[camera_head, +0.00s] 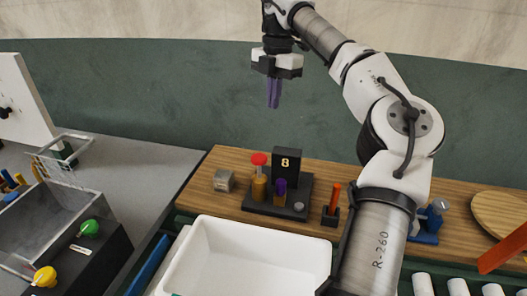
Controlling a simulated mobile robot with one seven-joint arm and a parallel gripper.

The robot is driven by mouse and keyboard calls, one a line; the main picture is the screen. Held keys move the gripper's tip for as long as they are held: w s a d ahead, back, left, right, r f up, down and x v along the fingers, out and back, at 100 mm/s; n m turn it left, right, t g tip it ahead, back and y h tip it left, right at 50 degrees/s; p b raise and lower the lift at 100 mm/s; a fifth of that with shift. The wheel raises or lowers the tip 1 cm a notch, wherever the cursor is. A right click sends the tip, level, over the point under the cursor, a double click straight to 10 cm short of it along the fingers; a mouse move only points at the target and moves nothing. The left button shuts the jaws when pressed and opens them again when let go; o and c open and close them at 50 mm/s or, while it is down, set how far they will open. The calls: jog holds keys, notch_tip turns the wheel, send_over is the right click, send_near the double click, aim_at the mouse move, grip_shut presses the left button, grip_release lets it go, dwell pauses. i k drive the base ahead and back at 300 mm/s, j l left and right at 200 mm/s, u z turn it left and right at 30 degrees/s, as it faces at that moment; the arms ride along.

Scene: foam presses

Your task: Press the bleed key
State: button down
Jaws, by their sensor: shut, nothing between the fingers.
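A black press unit (286,166) marked 8 stands on the wooden shelf. On its base are an amber cylinder with a red top (259,160), a dark amber cylinder with a purple top (280,186) and a small round grey button (299,206) at the right. No label tells which part is the bleed key. My gripper (274,93), with purple fingers pointing down, is shut and empty. It hangs high above the unit, clear of it, in front of the green wall band.
A small metal block (223,180) sits left of the unit. An orange-handled tool (333,198) stands in a dark holder at its right. A white bin (259,258) is in front. A blue item (430,219) stands farther right, near a round wooden board (504,214).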

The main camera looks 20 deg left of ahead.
aim_at(299, 206)
jog(key=k, duration=1)
